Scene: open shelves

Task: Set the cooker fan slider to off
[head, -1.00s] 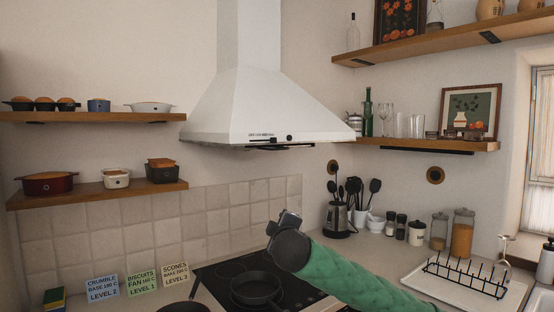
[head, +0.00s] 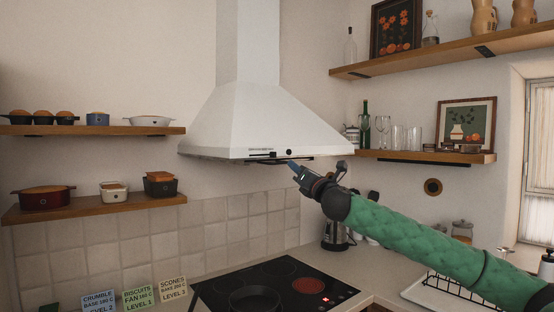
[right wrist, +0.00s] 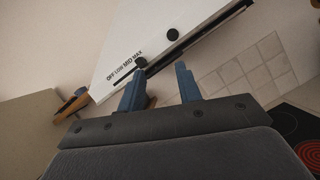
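The white cooker hood (head: 262,122) hangs over the hob. The right wrist view shows its front label (right wrist: 124,66), reading OFF, LOW, MID, MAX. A small dark slider knob (right wrist: 141,63) sits just below the label, near the MAX end. A separate round dark button (right wrist: 171,35) lies beyond MAX. My right gripper (head: 291,163) is just below the hood's front edge, close to the controls. In the right wrist view its blue fingers (right wrist: 163,72) stand apart with nothing between them; I cannot tell whether one touches the knob. My left gripper is out of view.
Wooden shelves with pots (head: 95,130) and glasses (head: 400,155) flank the hood. A dish rack (head: 460,290) stands at the right.

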